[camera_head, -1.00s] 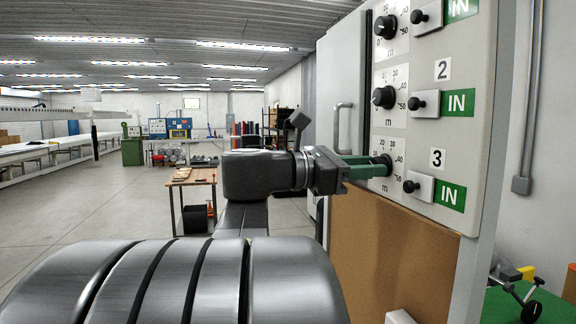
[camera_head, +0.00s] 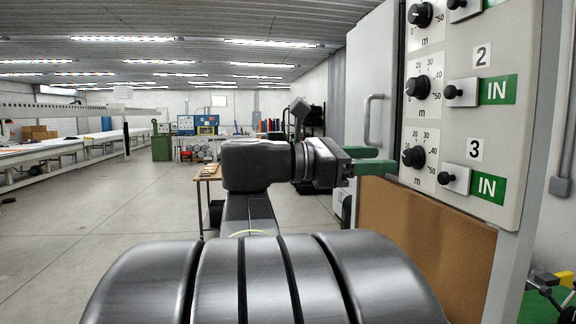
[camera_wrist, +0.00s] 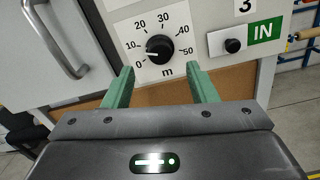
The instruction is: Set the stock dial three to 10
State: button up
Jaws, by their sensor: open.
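Stock dial three is a black round knob (camera_wrist: 159,48) on a white scale plate marked 0 to 50 with "m" below. In the wrist view its white pointer mark faces left, close to 10 and slightly toward the 0 side. In the head view dial three (camera_head: 413,156) is the lowest dial on the panel, beside the label 3. My gripper (camera_wrist: 161,72) has its green fingers apart and empty, with the tips below and short of the knob. In the head view my gripper (camera_head: 386,160) is left of the dial with a gap between.
Dial two (camera_head: 417,87) and another dial (camera_head: 420,14) are above. A black plunger knob (camera_wrist: 233,46) and green IN label (camera_wrist: 264,31) sit right of dial three. A door handle (camera_wrist: 56,40) is at left. Brown board (camera_head: 430,225) lies below the panel. Open floor lies left.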

aim_at(406, 158)
jog(key=a+b, duration=0.1)
jog(key=a, duration=0.8)
jog(key=shift+s+b, duration=0.3)
jog(key=shift+s, duration=0.05)
jog(key=shift+d, duration=0.1)
jog(key=d+p, duration=0.1)
jog(key=d, duration=0.3)
jog(key=d+p, duration=0.1)
jog(key=d, duration=0.4)
jog(key=w+d+p, duration=0.1)
jog(key=d, duration=0.3)
jog(key=shift+d, duration=0.35)
